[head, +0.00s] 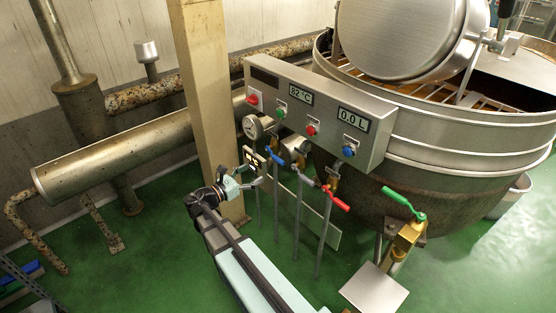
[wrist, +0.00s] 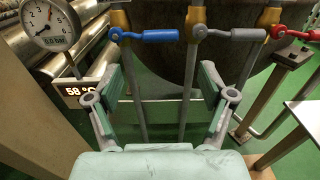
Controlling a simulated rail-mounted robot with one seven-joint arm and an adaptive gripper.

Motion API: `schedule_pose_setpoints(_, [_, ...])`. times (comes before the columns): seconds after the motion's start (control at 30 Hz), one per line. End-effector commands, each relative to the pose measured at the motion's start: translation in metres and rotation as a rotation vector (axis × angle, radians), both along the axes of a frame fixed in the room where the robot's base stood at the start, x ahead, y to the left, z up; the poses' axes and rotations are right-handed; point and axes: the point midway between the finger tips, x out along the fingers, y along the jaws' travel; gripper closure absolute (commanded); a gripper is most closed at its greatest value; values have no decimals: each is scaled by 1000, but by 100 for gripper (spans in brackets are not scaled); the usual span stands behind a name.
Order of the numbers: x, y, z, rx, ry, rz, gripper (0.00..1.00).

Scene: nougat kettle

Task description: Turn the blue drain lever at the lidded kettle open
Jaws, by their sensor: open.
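The blue lever (head: 275,156) sits on a brass valve under the control box in front of the kettle (head: 455,150). In the wrist view the blue lever (wrist: 148,35) lies level, across its upright pipe, with its handle reaching right from the valve. My gripper (head: 252,174) is open and empty, just below and in front of the blue lever. In the wrist view my gripper's two fingers (wrist: 163,80) are spread wide, and the lever shows beyond and above them, apart from both. The kettle's round steel lid (head: 405,35) stands tilted over the grate.
A grey lever (wrist: 235,33) and a red lever (head: 337,199) stand to the right of the blue one. A green lever (head: 404,203) is farther right. A pressure gauge (wrist: 48,24) and a beige post (head: 205,90) are close on the left.

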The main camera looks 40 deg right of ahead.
Motion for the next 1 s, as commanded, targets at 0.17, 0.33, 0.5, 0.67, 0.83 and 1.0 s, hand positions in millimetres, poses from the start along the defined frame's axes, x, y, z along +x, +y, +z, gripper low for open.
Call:
schedule_pose_setpoints(0.17, [2,-37,-1,1,-1,-3,19])
schedule_pose_setpoints(0.33, [3,-71,-1,1,-1,-3,19])
schedule_pose_setpoints(0.5, [4,-101,-1,1,-1,-3,19])
schedule_pose_setpoints(0.67, [5,-120,-1,2,-1,-2,19])
schedule_pose_setpoints(0.83, [6,-130,-1,1,-1,1,19])
schedule_pose_setpoints(1.0, [5,-131,0,1,-1,1,19])
